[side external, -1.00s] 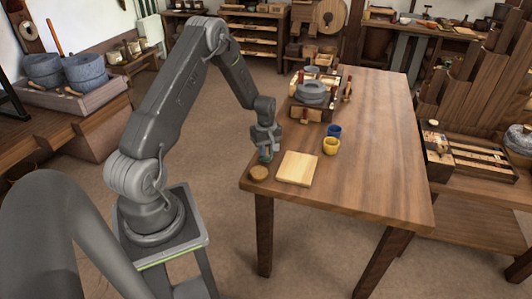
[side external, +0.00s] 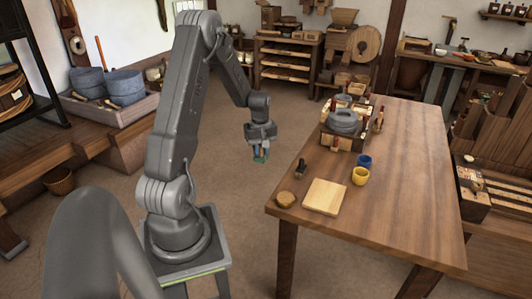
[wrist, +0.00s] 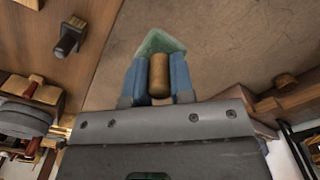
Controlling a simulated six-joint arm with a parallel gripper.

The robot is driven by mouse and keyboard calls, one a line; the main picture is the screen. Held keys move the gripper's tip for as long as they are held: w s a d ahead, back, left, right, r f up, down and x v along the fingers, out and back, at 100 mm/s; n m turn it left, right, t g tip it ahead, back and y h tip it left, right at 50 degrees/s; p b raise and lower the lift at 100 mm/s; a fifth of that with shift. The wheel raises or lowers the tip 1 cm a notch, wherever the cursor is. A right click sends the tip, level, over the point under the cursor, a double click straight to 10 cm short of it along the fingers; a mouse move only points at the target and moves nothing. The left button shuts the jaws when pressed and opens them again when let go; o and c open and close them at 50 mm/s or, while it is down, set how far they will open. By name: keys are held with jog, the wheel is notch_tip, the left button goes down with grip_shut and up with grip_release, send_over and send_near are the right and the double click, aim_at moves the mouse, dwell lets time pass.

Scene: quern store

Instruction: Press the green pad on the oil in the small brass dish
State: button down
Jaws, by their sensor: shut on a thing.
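My gripper (side external: 260,150) is shut on the wooden handle (wrist: 159,75) of the green pad. The blue fingers stand on both sides of the handle in the wrist view. The green pad (wrist: 160,43) shows beyond the handle, and also below the fingers in the side view (side external: 261,158). It appears in the air off the table's left edge, with floor behind it. A small round brown thing (side external: 286,199) lies at the table's near left corner. It may be the brass dish, but I cannot tell, and no oil can be made out.
On the table (side external: 405,180) are a pale wooden board (side external: 325,196), a yellow cup (side external: 361,177), a blue cup (side external: 364,160) and a dark upright piece (side external: 300,168). A box with grey stones (side external: 343,123) stands farther back. The table's right side is clear.

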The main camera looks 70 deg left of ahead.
jog(key=c, duration=1.5)
grip_release()
jog(key=c, duration=0.3)
jog(key=w+d+f, duration=0.2)
jog(key=w+d, duration=0.3)
jog(key=d, duration=0.6)
jog(key=shift+f, duration=3.15)
jog(key=shift+f, duration=0.55)
jog(key=shift+r, duration=3.55)
